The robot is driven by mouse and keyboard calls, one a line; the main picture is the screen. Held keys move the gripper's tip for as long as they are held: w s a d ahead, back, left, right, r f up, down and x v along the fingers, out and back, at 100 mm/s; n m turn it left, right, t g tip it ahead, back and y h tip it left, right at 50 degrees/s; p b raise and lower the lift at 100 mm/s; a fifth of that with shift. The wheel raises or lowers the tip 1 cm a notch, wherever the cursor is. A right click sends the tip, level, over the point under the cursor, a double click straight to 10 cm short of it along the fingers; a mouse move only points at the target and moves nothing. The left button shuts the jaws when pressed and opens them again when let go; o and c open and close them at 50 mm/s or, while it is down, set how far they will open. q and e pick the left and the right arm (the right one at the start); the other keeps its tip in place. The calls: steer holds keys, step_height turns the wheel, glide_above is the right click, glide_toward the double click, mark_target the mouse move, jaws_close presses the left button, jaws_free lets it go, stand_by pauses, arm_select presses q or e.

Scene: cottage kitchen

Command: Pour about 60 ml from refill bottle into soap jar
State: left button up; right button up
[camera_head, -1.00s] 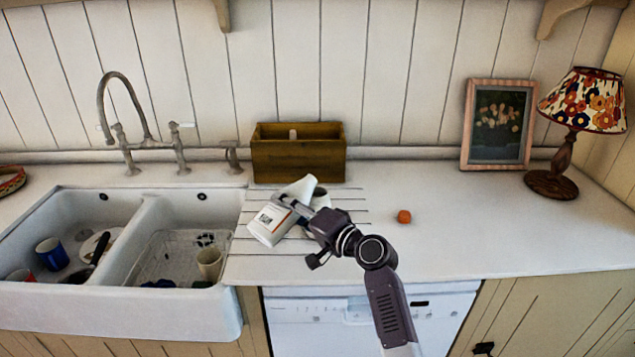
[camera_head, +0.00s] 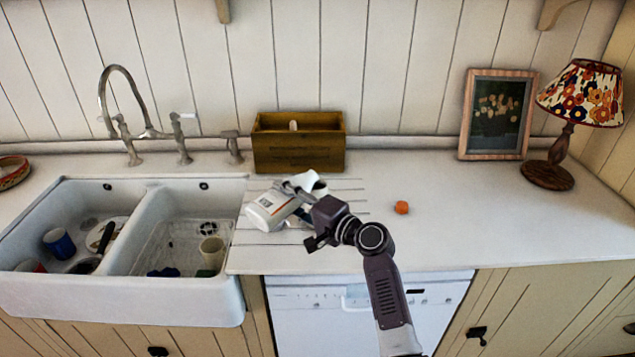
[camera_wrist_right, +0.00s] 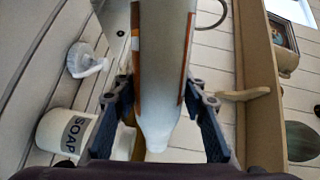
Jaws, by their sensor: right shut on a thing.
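My right gripper (camera_head: 298,198) is shut on the white refill bottle (camera_head: 266,212), which has an orange-edged label. The bottle is strongly tilted, nearly lying, above the grooved drainboard. In the right wrist view the bottle (camera_wrist_right: 163,60) runs between the fingers (camera_wrist_right: 160,110), its narrow end toward the bottom of the picture. The white soap jar (camera_wrist_right: 62,133), marked SOAP, is beside the left finger there. In the head view the jar is mostly hidden behind the gripper and bottle. I cannot see any liquid flowing. My left gripper is not in view.
A wooden box (camera_head: 298,158) stands behind the bottle against the wall. The double sink (camera_head: 70,282) with dishes is at left. A small orange object (camera_head: 401,207) lies to the right. A picture frame (camera_head: 496,115) and lamp (camera_head: 585,95) stand at back right. The right counter is largely clear.

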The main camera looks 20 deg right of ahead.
steer(key=shift+r+m+p, duration=0.4)
steer(key=shift+r+p, duration=0.2)
steer(key=shift+p, duration=0.15)
steer(key=shift+r+m+p, duration=0.5)
steer(key=shift+r+p, duration=0.05)
steer(key=shift+p, duration=0.3)
steer(key=shift+d+r, duration=0.1)
steer(key=shift+r, duration=0.05)
steer(key=shift+s+a, duration=0.1)
steer(key=shift+a, duration=0.1)
steer(key=shift+s+a+f, duration=0.1)
steer(key=shift+a+f, duration=0.05)
steer(key=shift+f, duration=0.1)
steer(key=shift+r+m+p, duration=0.3)
steer(key=shift+r+p, duration=0.05)
steer(key=shift+p, duration=0.1)
steer(key=shift+f, duration=0.1)
